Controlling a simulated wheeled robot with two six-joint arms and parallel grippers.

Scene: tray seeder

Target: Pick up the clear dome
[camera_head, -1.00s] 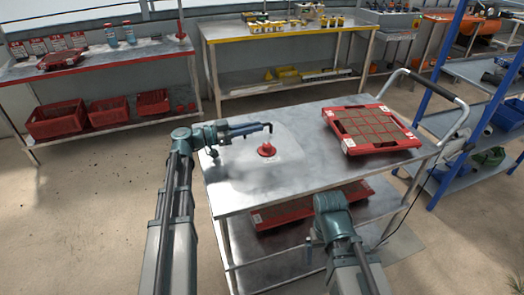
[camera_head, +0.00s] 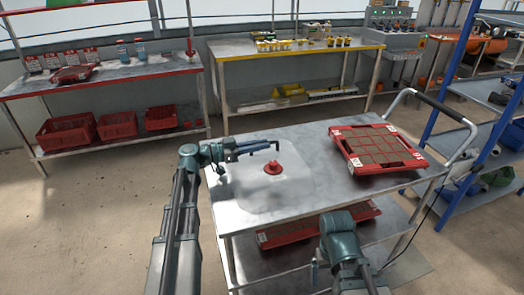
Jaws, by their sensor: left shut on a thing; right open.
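A red, cone-like piece with a flat rim (camera_head: 272,168) sits on the steel cart top. A faint lighter patch lies around it, and I cannot make out a separate clear dome there. My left gripper (camera_head: 274,145) is just above and behind the red piece in the picture, apart from it. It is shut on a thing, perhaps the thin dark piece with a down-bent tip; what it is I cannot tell. My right gripper (camera_head: 315,268) is mostly hidden by my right arm, low at the cart's front edge; it is open.
A red tray with brown cells (camera_head: 352,163) lies at the right of the cart top (camera_head: 235,210). Another red tray (camera_head: 285,236) is on the lower shelf. The cart's curved handle (camera_head: 440,107) rises at the right. The cart top's front left is clear.

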